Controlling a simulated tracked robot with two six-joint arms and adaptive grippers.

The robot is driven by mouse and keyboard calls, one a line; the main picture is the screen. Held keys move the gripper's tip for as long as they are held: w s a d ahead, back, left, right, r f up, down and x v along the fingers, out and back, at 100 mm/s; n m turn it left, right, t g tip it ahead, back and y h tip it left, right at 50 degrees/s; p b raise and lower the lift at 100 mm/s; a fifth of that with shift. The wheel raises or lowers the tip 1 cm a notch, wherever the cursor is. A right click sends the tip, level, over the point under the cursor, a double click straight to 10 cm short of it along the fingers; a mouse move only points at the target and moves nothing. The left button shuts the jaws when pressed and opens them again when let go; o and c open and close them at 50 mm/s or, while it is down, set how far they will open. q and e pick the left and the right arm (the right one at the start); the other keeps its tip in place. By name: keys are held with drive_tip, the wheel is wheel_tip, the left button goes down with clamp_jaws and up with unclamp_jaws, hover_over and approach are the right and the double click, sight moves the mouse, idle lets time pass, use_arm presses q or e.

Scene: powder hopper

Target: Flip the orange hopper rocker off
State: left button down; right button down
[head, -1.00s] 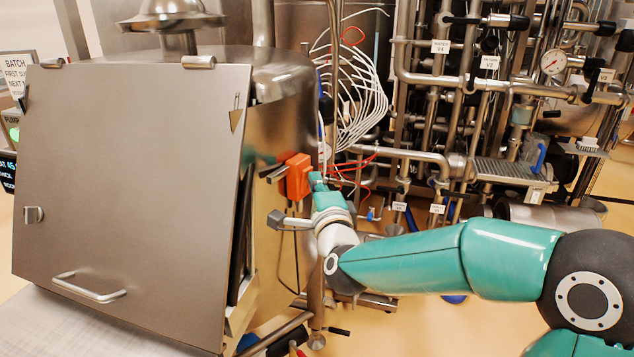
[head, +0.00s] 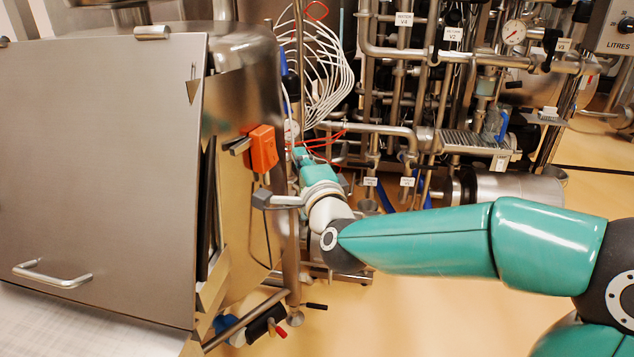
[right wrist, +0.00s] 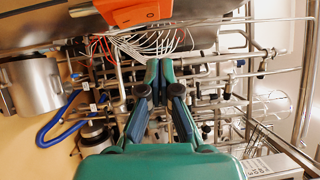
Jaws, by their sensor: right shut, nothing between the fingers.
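The orange switch box (head: 263,148) is fixed to the side of the steel hopper (head: 245,100). Its rocker face cannot be made out in the head view. In the right wrist view the orange box (right wrist: 138,12) lies at the top edge, partly cut off, with a darker slot along it. My right gripper (head: 299,153) is just right of the box in the head view, apart from it. In the right wrist view my right gripper (right wrist: 159,72) is shut and empty, its tips below the box in the picture. My left gripper is not in view.
A large steel panel with a handle (head: 52,276) fills the left. White cables (head: 322,65) and red wires hang behind my right gripper. Pipes and valves (head: 400,100) stand at the back right. Open floor (head: 420,310) lies at the lower right.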

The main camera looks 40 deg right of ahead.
drive_tip(key=v, duration=0.7)
drive_tip(key=shift+s+a+r, duration=0.2)
drive_tip(key=shift+s+r, duration=0.05)
drive_tip(key=shift+r, duration=0.35)
